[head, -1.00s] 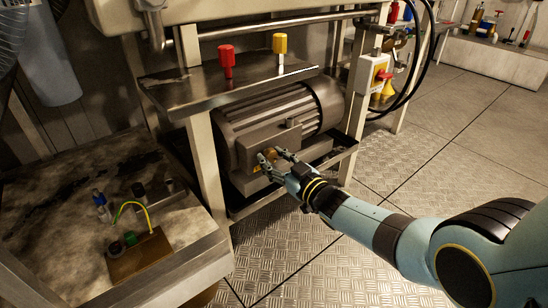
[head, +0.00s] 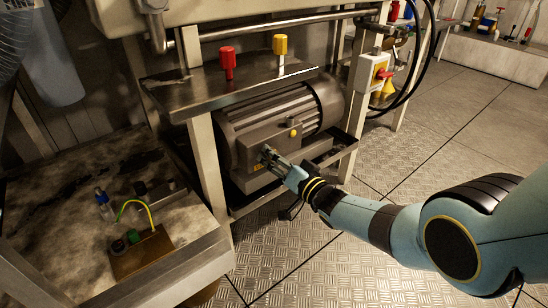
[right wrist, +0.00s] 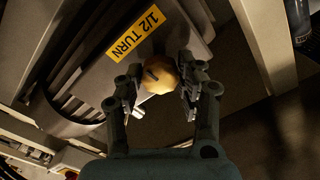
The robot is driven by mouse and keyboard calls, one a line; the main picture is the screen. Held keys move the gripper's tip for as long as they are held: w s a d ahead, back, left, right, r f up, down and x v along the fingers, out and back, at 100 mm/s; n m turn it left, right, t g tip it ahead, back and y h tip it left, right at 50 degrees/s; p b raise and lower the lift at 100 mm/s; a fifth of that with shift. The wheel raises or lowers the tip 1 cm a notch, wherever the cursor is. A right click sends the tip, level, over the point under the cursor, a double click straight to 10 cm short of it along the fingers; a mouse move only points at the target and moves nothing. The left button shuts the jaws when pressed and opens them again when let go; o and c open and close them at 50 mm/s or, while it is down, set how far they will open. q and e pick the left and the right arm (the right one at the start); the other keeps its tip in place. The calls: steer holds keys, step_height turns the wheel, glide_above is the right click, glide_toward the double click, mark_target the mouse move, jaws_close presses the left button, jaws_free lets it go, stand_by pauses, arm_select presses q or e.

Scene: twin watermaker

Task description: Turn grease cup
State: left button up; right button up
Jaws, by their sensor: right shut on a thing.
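The grease cup (right wrist: 158,74) is a round yellow knob with a short dark mark on its face, seen in the right wrist view beside a yellow "1/2 TURN" label (right wrist: 138,35). My right gripper (right wrist: 160,88) has one finger on each side of the cup and is shut on it. In the head view my right gripper (head: 270,156) reaches the front face of the grey ribbed motor (head: 245,145), and its fingers hide the cup. Part of the yellow label (head: 258,168) shows just below the fingertips. My left gripper is not in view.
A steel shelf (head: 190,90) with a red knob (head: 228,62) and a yellow knob (head: 280,46) is above the motor. A frame post (head: 206,165) stands left of it. A small yellow round piece (head: 293,133) is on the motor. The floor (head: 420,155) at right is clear.

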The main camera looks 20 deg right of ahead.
steer(key=shift+f+m, duration=0.15)
steer(key=shift+m, duration=0.45)
steer(key=shift+s, duration=0.1)
steer(key=o, duration=1.1)
steer(key=shift+o, duration=0.2)
steer(key=v, duration=1.2)
